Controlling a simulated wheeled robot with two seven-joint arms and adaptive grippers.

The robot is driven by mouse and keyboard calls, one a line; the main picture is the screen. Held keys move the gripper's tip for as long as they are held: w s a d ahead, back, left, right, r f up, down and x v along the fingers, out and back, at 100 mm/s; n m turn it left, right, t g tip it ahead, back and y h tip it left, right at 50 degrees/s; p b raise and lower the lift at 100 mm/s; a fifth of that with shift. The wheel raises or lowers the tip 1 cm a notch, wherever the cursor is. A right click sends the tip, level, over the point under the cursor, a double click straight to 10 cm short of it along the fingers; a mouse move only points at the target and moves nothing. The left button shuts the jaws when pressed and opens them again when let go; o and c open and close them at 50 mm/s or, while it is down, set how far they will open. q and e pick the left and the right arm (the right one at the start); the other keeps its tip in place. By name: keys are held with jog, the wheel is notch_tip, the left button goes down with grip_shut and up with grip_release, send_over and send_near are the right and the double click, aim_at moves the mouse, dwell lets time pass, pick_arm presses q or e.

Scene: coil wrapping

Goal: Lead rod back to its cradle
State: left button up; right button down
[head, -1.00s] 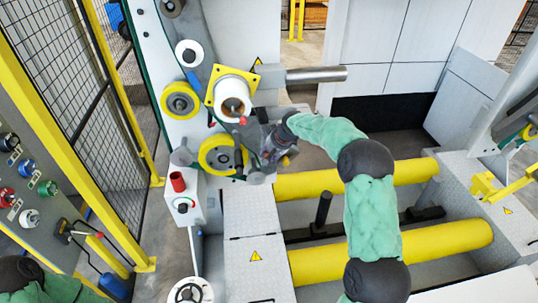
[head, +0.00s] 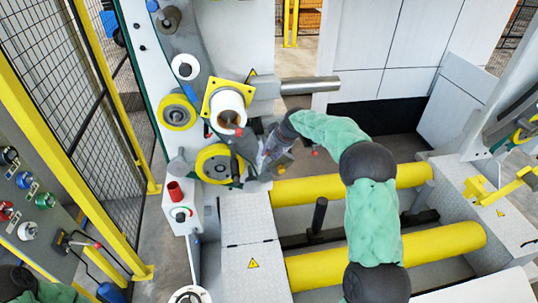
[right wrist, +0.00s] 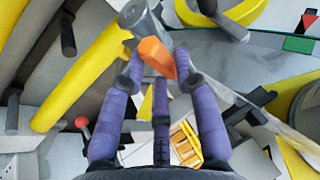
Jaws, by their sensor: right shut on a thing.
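My right gripper (head: 268,163) is beside the lower yellow-rimmed wheel (head: 217,164), at the left end of the yellow bars. In the right wrist view its purple fingers (right wrist: 160,68) close around an orange-ended piece (right wrist: 157,57), which I take to be the lead rod's grip. A grey cylinder (right wrist: 140,20) lies just beyond it; I cannot tell if they are one part. A clear film strip (right wrist: 265,122) runs from near the fingers to the lower right. I cannot make out the cradle for certain. My left gripper is out of view.
The film roll (head: 228,106) with a yellow plate sits above the wheel. A red-topped white box (head: 178,210) stands to the lower left. Two thick yellow bars (head: 385,257) cross the pit on the right. A control panel (head: 30,205) and fence are at left.

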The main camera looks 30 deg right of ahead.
jog(key=shift+s+d+r+p, duration=0.1)
jog(key=shift+d+r+p, duration=0.2)
jog(key=shift+r, duration=0.35)
jog(key=shift+s+d+r+p, duration=0.1)
jog(key=shift+d+r+p, duration=0.15)
jog(key=shift+r, duration=0.35)
jog(key=shift+d+r+p, duration=0.2)
jog(key=shift+r+p, duration=0.15)
jog(key=shift+r, duration=0.3)
notch_tip(320, 180, up, 8)
jog(key=p, duration=0.5)
jog(key=shift+a, duration=0.2)
dwell(0.4)
jog(key=shift+w+a+p, duration=0.15)
jog(key=shift+w+a, duration=0.15)
jog(key=shift+a, duration=0.55)
jog(key=shift+w+a+p, duration=0.15)
jog(key=shift+w+a, duration=0.1)
jog(key=shift+a, duration=0.55)
jog(key=shift+f, duration=0.1)
